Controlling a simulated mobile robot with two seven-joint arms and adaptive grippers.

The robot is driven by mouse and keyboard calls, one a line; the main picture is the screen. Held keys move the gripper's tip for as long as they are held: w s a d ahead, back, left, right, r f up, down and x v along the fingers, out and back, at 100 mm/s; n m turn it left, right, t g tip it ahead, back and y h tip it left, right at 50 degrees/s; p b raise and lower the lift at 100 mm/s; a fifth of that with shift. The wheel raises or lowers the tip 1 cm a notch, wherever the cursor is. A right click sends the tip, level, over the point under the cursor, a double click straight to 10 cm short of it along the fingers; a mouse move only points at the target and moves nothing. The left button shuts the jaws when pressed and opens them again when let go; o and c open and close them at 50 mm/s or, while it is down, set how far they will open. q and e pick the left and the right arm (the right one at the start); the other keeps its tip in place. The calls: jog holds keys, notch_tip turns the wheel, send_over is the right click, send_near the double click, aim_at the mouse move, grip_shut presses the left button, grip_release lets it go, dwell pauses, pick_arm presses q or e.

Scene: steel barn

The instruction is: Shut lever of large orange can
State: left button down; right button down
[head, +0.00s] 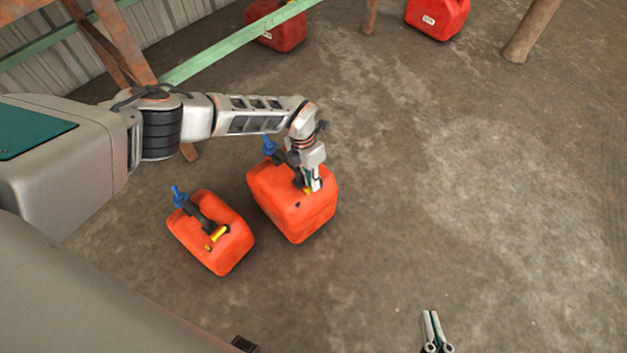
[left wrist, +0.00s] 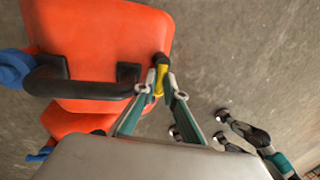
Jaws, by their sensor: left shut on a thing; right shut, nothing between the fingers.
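The large orange can (head: 300,217) stands upright on the floor, with a blue cap (head: 269,146) and a dark handle on top. It fills the upper left of the left wrist view (left wrist: 100,40). Its yellow lever (left wrist: 162,72) is at the can's edge between my left fingertips. My left gripper (head: 313,188) is over the can's top and shut on the lever; in the head view it hides most of the lever. In the left wrist view, my left gripper (left wrist: 160,94) comes from below. My right gripper (head: 431,316) is shut and empty, low over bare floor.
A smaller orange can (head: 186,236) with a yellow lever (head: 219,233) stands close at the left of the large one. Red cans (head: 284,36) (head: 437,17) stand at the back, near a green rail (head: 235,45) and posts. Floor to the right is clear.

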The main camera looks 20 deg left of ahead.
pick_arm(q)
jog(key=shift+s+f, duration=0.15)
jog(key=c, duration=2.4)
grip_release()
jog(key=shift+o, duration=0.2)
notch_tip(320, 180, up, 12)
jog(key=w+a, duration=0.1)
jog(key=a, duration=0.1)
jog(key=shift+a, duration=0.15)
